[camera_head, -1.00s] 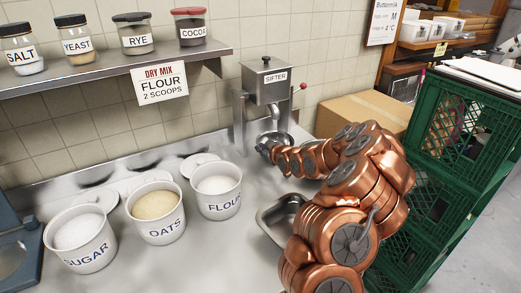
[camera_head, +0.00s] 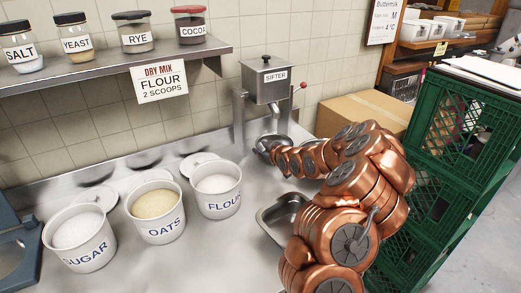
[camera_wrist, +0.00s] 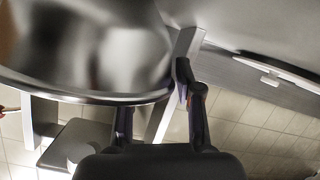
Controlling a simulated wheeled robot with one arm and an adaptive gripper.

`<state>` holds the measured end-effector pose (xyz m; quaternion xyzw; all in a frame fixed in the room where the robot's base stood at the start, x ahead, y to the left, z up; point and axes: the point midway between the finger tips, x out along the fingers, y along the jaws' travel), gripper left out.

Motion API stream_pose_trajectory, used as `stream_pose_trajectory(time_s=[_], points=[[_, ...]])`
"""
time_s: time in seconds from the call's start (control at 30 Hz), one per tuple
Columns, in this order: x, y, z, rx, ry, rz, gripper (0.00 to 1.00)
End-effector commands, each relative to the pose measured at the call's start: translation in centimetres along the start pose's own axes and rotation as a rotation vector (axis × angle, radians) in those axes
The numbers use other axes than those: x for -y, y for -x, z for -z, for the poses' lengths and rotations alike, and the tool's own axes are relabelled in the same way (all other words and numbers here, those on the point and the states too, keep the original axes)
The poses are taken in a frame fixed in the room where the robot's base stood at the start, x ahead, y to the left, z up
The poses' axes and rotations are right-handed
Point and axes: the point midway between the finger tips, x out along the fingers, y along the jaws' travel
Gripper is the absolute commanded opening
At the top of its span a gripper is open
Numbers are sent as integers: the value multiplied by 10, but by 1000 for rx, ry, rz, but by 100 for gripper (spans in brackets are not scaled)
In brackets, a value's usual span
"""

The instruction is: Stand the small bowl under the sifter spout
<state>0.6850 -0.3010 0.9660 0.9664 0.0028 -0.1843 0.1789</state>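The sifter (camera_head: 265,80) is a grey metal box with a labelled front on a stand against the tiled wall. The small bowl (camera_head: 268,142) is shiny metal and shows at the foot of the sifter, at the far end of my arm; I cannot tell whether it rests on the counter. In the wrist view the bowl (camera_wrist: 95,45) fills the upper left. My gripper (camera_wrist: 155,90) has its dark fingers on either side of the bowl's edge; the left fingertip is hidden behind the bowl, and the right one lies against its edge.
White tubs of sugar (camera_head: 90,250), oats (camera_head: 167,228) and flour (camera_head: 222,203) stand left of my arm. A metal pan (camera_head: 270,222) lies beside the arm. A cardboard box (camera_head: 358,112) and green crates (camera_head: 440,190) stand to the right.

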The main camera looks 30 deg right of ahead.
Motion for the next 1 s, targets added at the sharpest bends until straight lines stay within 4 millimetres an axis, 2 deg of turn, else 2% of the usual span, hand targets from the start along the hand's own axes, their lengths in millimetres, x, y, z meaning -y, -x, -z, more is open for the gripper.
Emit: stream_pose_trajectory(time_s=[0.17, 0.23, 1.0], points=[[-5, 5, 13, -1, 0, 0, 35], [-5, 10, 9, -2, -3, -3, 35], [-4, 106, 8, -1, -2, -1, 35]])
